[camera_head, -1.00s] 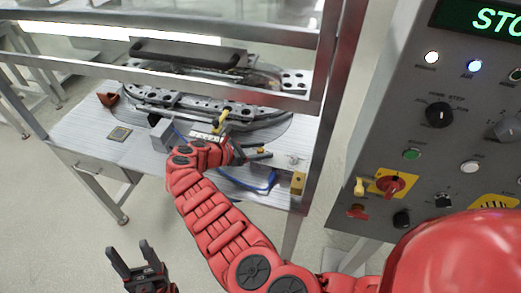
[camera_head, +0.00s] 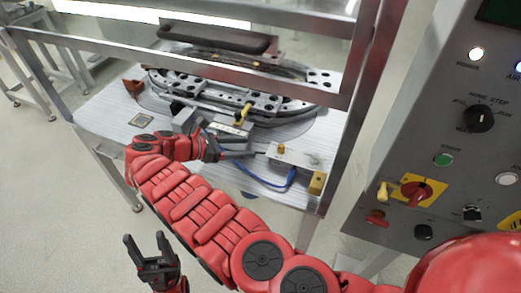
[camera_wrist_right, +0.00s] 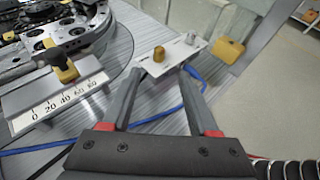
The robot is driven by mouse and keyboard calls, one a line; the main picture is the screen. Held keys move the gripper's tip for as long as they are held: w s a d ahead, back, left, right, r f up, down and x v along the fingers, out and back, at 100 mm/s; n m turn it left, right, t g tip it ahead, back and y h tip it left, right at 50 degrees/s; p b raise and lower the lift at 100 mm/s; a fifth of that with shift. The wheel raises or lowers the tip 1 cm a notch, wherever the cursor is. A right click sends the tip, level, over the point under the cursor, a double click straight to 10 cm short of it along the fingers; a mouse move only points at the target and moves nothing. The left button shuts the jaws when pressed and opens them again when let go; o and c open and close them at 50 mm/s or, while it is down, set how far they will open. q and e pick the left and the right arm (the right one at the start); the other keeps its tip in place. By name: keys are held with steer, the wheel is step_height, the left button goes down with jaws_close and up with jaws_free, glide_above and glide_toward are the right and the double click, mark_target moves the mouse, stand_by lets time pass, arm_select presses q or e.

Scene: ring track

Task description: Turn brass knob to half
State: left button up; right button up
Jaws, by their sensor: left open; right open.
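The brass knob (camera_head: 281,148) stands on a small silver plate (camera_head: 298,158) at the right end of the workbench. It also shows in the right wrist view (camera_wrist_right: 159,53), just beyond and between my right fingertips. My right gripper (camera_head: 254,149) is open and empty, its fingers pointing at the knob from the left; in the right wrist view (camera_wrist_right: 161,76) the fingertips reach the plate's near edge. I cannot tell whether they touch it. The knob's pointer and scale are too small to read. My left gripper (camera_head: 145,241) is open and empty, low at the left, away from the bench.
A slider with a 0 to 80 scale (camera_wrist_right: 60,95) sits left of the fingers. A blue cable (camera_head: 262,183) runs below the plate, and a yellow block (camera_head: 317,183) is at its right. Metal frame posts (camera_head: 365,95) and a control panel (camera_head: 440,130) stand at the right.

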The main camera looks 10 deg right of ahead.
steer(key=b+v, duration=0.3)
steer(key=b, duration=0.1)
steer(key=shift+a+r, duration=0.15)
steer(key=shift+a, duration=0.1)
stand_by(0.3)
